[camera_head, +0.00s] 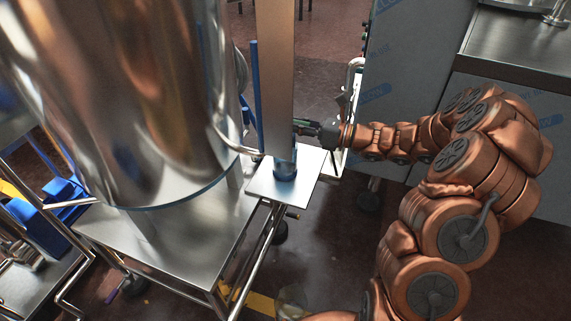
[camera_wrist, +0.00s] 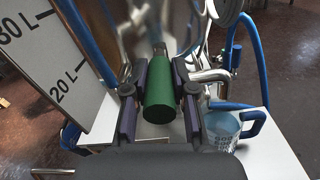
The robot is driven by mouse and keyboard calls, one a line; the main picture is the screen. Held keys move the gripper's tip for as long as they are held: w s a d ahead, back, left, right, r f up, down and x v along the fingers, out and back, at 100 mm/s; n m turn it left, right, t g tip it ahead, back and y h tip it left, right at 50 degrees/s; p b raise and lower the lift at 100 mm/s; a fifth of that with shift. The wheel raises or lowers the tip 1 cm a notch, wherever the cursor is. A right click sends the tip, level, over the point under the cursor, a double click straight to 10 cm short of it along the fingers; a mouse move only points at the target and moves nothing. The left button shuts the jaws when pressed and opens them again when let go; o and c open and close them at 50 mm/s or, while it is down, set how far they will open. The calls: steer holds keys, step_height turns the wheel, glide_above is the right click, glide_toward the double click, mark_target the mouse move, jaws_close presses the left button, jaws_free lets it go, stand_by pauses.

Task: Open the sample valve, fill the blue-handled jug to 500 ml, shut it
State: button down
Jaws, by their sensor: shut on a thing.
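My gripper (camera_wrist: 159,108) is shut on a green cylindrical grip (camera_wrist: 160,100), one dark finger on each side. I take the grip for the sample valve's handle; its far end meets metal fittings. In the head view my gripper (camera_head: 304,128) reaches in from the right, its tips partly hidden behind a tall panel. The blue-handled jug (camera_wrist: 226,132) stands right of my gripper in the wrist view, on a white shelf (camera_wrist: 272,150). It is translucent and has dark 500 print. A bent metal pipe (camera_wrist: 208,77) is above it. I cannot tell the liquid level or whether the valve is open.
A large steel tank (camera_head: 125,90) on a wheeled frame stands at left. The tall panel (camera_head: 275,75) with litre marks (camera_wrist: 50,75) is close beside my gripper. A blue hose (camera_wrist: 262,70) loops at right. A film-covered cabinet (camera_head: 410,65) stands behind my arm.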

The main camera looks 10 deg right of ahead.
steer(key=shift+s+f, duration=0.1)
stand_by(0.4)
steer(key=c, duration=0.9)
jaws_free()
steer(key=shift+c, duration=0.2)
steer(key=v, duration=1.2)
